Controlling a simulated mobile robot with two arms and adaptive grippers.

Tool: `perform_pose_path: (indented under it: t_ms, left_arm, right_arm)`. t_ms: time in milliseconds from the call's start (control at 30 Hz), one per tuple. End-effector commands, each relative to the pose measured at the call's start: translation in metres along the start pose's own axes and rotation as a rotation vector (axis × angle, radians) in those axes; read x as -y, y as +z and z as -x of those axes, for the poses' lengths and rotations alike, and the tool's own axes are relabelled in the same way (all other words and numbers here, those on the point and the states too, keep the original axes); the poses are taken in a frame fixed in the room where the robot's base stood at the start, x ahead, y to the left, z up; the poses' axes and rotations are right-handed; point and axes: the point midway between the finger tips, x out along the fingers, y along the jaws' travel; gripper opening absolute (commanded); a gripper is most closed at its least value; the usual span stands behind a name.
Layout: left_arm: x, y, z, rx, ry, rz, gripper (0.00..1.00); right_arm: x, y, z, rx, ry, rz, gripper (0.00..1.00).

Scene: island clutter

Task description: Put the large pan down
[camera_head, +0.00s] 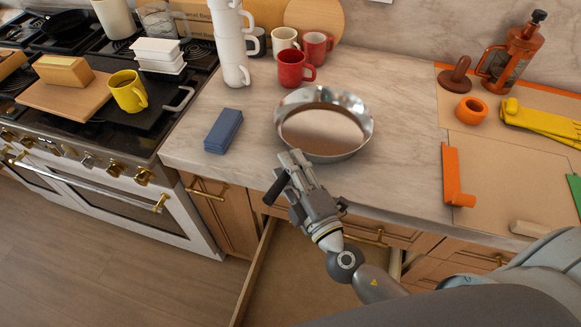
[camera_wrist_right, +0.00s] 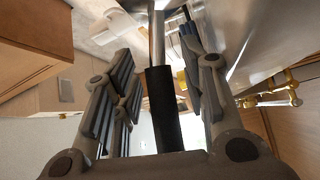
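The large pan (camera_head: 323,133) is a shiny round steel pan near the front edge of the marble counter. It looks level and over the counter; I cannot tell whether its base touches. Its black handle (camera_head: 276,188) points toward the front. My right gripper (camera_head: 297,168) is at the handle, just in front of the pan. In the right wrist view the handle (camera_wrist_right: 165,108) runs between the fingers, with visible gaps on both sides, so the gripper looks open around it. My left gripper is not in view.
A blue block (camera_head: 223,131) lies left of the pan. A red mug (camera_head: 292,69), white stacked cups (camera_head: 234,45) and other mugs stand behind. An orange holder (camera_head: 453,178) is to the right. An open drawer (camera_head: 305,275) is below. Counter right of the pan is clear.

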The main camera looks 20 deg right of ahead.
Motion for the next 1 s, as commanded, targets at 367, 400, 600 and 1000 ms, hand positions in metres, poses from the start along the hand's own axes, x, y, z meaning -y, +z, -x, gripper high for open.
perform_pose_path:
  t_ms: [367,400,600,1000]
  left_arm:
    - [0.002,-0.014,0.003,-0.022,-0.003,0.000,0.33]
    - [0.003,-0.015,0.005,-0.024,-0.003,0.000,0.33]
    - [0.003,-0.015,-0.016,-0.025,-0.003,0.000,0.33]
    - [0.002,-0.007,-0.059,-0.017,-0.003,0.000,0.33]
  right_arm:
    - [-0.002,-0.001,0.000,0.000,0.000,0.001,0.45]
    - [-0.004,-0.001,0.000,0.000,0.000,0.001,0.45]
    - [0.004,0.001,0.029,-0.001,-0.003,0.001,0.45]
    - [0.003,0.001,0.102,-0.001,-0.003,0.001,0.45]
